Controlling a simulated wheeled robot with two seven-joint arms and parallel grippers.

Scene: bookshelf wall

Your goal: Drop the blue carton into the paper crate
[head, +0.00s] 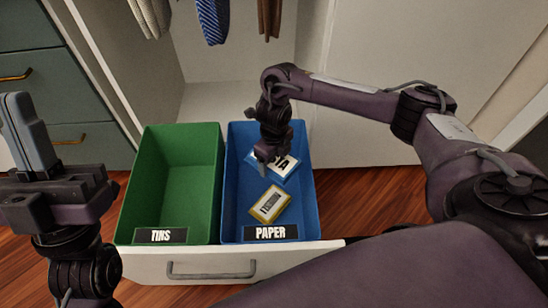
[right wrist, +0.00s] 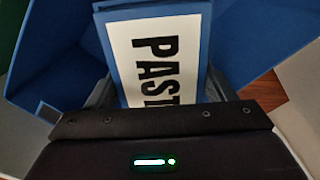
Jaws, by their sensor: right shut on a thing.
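The blue carton (head: 287,165) has a white label with black letters, partly hidden by my right gripper in the head view. In the right wrist view the carton (right wrist: 158,50) sits between the fingers, its label reading "PAST". My right gripper (head: 270,155) is shut on it, over the inside of the blue paper crate (head: 236,190). The crate's front label reads "PAPER". Whether the carton touches the crate floor cannot be told. My left gripper (head: 25,130) is at the left edge, away from the crates; its finger gap is unclear.
A yellow-edged carton (head: 269,204) with a white label lies in the paper crate, nearer the front. A green crate (head: 171,180) labelled "TINS" stands beside it on the left, empty. Both sit in a pulled-out white drawer (head: 230,268). Clothes (head: 212,20) hang above.

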